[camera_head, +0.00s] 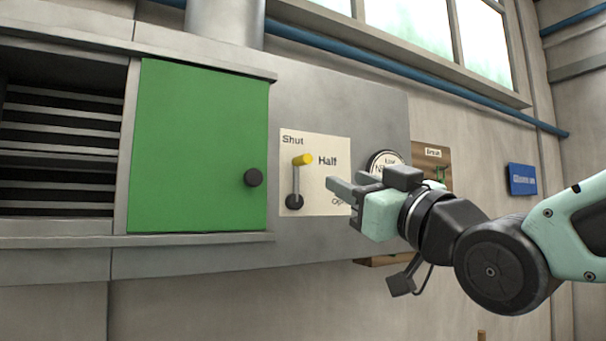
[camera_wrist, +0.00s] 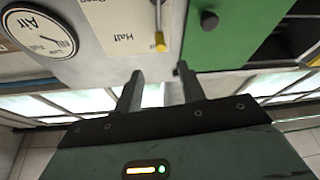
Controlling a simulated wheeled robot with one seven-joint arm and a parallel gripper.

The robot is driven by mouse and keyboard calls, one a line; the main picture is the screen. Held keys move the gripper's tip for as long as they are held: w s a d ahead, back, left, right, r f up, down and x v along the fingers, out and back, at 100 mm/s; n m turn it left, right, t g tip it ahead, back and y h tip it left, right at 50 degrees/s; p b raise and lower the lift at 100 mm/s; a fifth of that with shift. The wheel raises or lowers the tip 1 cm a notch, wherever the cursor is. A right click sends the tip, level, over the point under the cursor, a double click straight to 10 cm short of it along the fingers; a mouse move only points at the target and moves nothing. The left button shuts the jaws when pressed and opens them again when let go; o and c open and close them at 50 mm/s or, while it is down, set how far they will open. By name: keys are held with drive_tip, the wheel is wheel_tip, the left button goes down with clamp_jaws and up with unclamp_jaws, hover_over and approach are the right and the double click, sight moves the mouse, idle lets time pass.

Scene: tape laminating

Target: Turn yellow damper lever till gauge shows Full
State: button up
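The damper lever (camera_head: 297,182) has a yellow knob (camera_head: 303,160) on a grey arm. It points upward from a black pivot on a cream plate (camera_head: 318,195) lettered Shut at the top, Half to the right and Open lower right, the last partly hidden. The yellow knob (camera_wrist: 160,42) also shows in the wrist view. The round white gauge (camera_head: 384,158) is partly covered by my gripper. In the wrist view the gauge (camera_wrist: 38,32) is rotated; I cannot tell its exact reading. My gripper (camera_head: 340,191) is open and empty, right of the lever and apart from it.
A green sliding door (camera_head: 195,150) with a black knob (camera_head: 253,177) stands left of the plate, beside dark slats. A brown panel (camera_head: 430,153) and a blue sign (camera_head: 522,179) are on the wall to the right. A blue pipe runs above.

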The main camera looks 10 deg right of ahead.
sight(303, 160)
drive_tip(key=p+x, duration=0.8)
drive_tip(key=x, duration=0.6)
drive_tip(key=shift+r, duration=0.1)
drive_tip(key=shift+w+a, duration=0.2)
drive_tip(key=shift+w, duration=0.15)
clamp_jaws()
